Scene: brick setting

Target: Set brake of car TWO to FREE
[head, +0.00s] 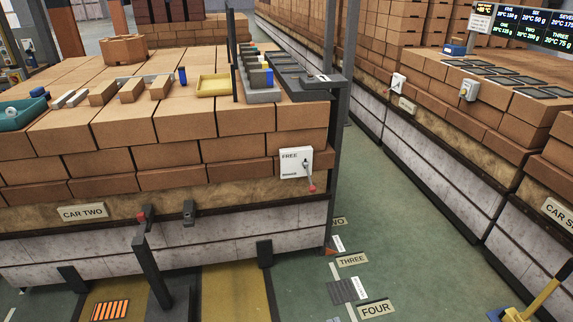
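Car TWO is a long pale-sided car stacked with brown bricks, with its label CAR TWO (82,212) on the near side. A white brake plate (293,160) is fixed near the right end of that side. FREE is printed at its upper left, and smaller text at its lower left is too small to read surely. A grey brake lever (307,174) with a red knob (312,189) points down and slightly right, away from the word FREE. Neither of my grippers shows in the head view, and nothing touches the lever.
Dark posts (150,265) stand before the car's near side. A green floor aisle (385,235) with plates marked THREE (352,260) and FOUR (376,309) runs right of the car. Another brick-loaded car (470,180) stands beyond it. A yellow handle (540,297) shows at lower right.

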